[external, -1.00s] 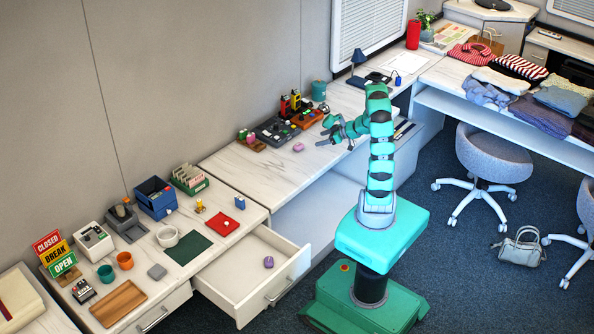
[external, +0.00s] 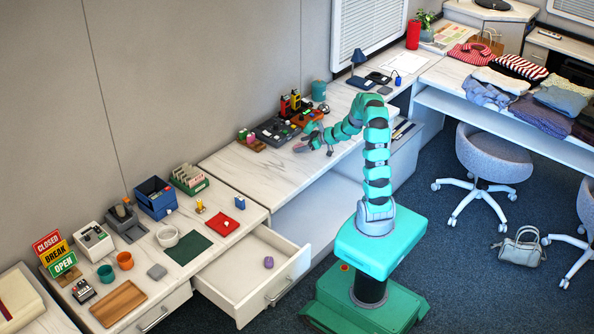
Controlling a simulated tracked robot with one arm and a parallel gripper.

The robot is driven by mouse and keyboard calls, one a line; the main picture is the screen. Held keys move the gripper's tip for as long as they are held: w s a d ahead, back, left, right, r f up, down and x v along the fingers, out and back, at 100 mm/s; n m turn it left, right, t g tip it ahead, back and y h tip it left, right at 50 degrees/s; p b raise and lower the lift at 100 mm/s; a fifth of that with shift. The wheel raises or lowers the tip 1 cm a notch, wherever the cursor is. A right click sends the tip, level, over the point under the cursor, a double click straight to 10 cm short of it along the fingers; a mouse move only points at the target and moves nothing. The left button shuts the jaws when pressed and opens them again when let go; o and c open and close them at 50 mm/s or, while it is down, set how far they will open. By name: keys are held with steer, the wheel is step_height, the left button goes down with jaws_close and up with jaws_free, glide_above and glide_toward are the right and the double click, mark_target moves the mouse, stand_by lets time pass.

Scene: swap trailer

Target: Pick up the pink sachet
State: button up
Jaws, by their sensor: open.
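My gripper is open. A small purple-pink lump (external: 268,262) lies in the open drawer, well away from my gripper. Small pink and green pieces (external: 248,138) sit on a wooden stand to the left of my gripper.
The open drawer (external: 238,273) juts out at the front. A grey chair (external: 492,157) stands at right.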

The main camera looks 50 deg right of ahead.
steer(key=shift+w+a+f, duration=0.2)
steer(key=shift+w+f, duration=0.1)
steer(key=shift+w, duration=0.15)
steer(key=c, duration=1.1)
steer(key=shift+o, duration=0.2)
steer(key=shift+r, duration=0.15)
